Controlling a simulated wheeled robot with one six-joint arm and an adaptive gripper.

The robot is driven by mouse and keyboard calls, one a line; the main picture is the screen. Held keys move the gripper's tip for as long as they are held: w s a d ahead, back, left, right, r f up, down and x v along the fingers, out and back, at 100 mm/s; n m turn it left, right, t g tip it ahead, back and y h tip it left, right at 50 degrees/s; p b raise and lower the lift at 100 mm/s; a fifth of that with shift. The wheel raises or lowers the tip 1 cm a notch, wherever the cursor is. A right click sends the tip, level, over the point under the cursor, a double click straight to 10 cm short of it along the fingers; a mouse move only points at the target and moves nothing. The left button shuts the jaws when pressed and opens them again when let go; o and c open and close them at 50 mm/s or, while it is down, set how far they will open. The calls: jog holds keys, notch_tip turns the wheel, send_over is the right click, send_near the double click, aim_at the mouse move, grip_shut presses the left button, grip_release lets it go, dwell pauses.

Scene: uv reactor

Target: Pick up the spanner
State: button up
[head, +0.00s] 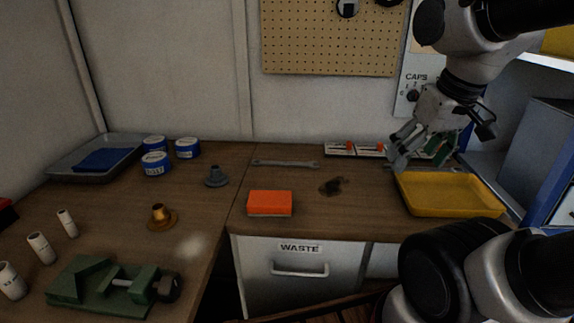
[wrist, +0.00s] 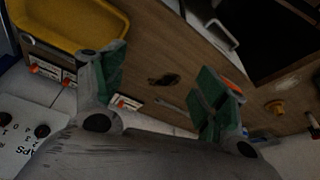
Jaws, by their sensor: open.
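The spanner (head: 286,163) is a grey metal wrench lying flat on the wooden bench near the back wall, left of the dark stain. In the wrist view part of it shows as a thin grey bar (wrist: 170,103) between my fingers, farther off. My gripper (head: 418,158) is open and empty, held above the bench's right side by the yellow tray, well to the right of the spanner. In the wrist view its two green-padded fingers (wrist: 162,75) stand wide apart. The spanner's ends are partly hidden there.
An orange block (head: 270,203) lies in front of the spanner, and a grey flanged part (head: 215,176) stands left of it. The yellow tray (head: 450,207) is at right. Small white-and-orange items (head: 341,149) line the back wall. A green vise (head: 110,285) is front left.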

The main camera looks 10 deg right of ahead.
jog(key=shift+n+g, duration=0.4)
jog(key=shift+g, duration=0.5)
jog(key=w+f, duration=0.1)
jog(key=w+a+f, duration=0.1)
jog(key=w, duration=0.1)
jog(key=shift+w+a, duration=0.1)
jog(key=shift+a, duration=0.1)
jog(key=c, duration=0.4)
jog(key=n+g, duration=0.3)
jog(key=n, duration=0.5)
send_over(289, 163)
jog(key=s+d, duration=0.2)
jog(key=s, duration=0.4)
jog(key=f, duration=1)
jog(key=shift+w+f, duration=0.2)
jog(key=shift+f, duration=0.1)
jog(key=w+n, duration=0.1)
jog(key=w+a, duration=0.1)
jog(key=w, duration=0.1)
jog(key=shift+w+a+f+n, duration=0.2)
jog(key=shift+w+n, duration=0.1)
jog(key=shift+n, duration=0.1)
jog(key=w+r+n, duration=0.1)
jog(key=w+r+n+t, duration=0.1)
jog(key=n, duration=0.1)
jog(key=shift+w+a+n, duration=0.2)
jog(key=shift+a+n, duration=0.1)
notch_tip(289, 163, down, 7)
jog(key=shift+s+f, duration=0.15)
